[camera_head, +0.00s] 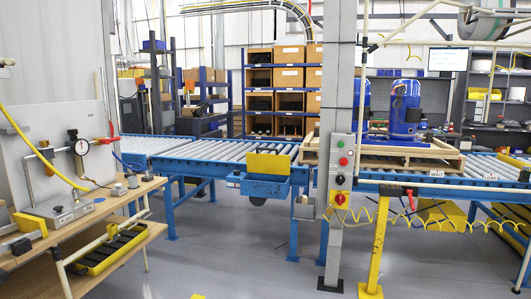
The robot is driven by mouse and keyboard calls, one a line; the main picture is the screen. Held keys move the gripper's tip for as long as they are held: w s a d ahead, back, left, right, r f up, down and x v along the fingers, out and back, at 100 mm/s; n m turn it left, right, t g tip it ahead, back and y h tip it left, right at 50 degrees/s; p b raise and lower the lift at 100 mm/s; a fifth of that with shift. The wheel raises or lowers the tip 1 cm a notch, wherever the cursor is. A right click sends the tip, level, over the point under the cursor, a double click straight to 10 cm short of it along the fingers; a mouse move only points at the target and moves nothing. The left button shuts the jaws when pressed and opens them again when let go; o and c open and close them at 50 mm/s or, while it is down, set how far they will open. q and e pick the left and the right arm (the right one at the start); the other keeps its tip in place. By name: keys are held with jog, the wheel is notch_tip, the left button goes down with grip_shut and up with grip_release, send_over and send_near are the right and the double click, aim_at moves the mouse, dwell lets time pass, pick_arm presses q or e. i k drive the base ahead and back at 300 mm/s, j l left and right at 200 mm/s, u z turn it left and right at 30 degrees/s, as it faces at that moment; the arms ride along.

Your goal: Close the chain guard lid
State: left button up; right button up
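A yellow plate (268,164), which looks like the chain guard lid, stands tilted up at the front edge of the roller conveyor. Below it is a blue box-like housing (265,187) fixed to the conveyor's front side. The lid appears raised, with its face toward me; its hinge and the inside of the housing are too small to make out. Neither of my grippers is in view.
A grey post (339,120) with a button box (343,160) stands right of the housing. A wooden bench (85,225) with a gauge rig is at the left. Blue compressors (405,110) sit on a wooden pallet (390,150). The grey floor (240,250) before the conveyor is mostly clear.

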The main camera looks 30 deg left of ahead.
aim_at(277, 164)
jog(key=i+j+u, duration=0.55)
jog(key=i+j, duration=0.2)
jog(key=i+j+u, duration=0.3)
jog(key=i, duration=0.25)
jog(key=i+u, duration=0.25)
jog(key=i, duration=0.2)
jog(key=i+j+u, duration=0.1)
jog(key=i+u, duration=0.2)
jog(key=i, duration=0.2)
jog(key=i+z, duration=0.1)
jog(key=i, duration=0.5)
jog(key=i+j, duration=0.1)
jog(key=i, duration=0.5)
jog(key=i+j+z, duration=0.15)
jog(key=i, duration=0.5)
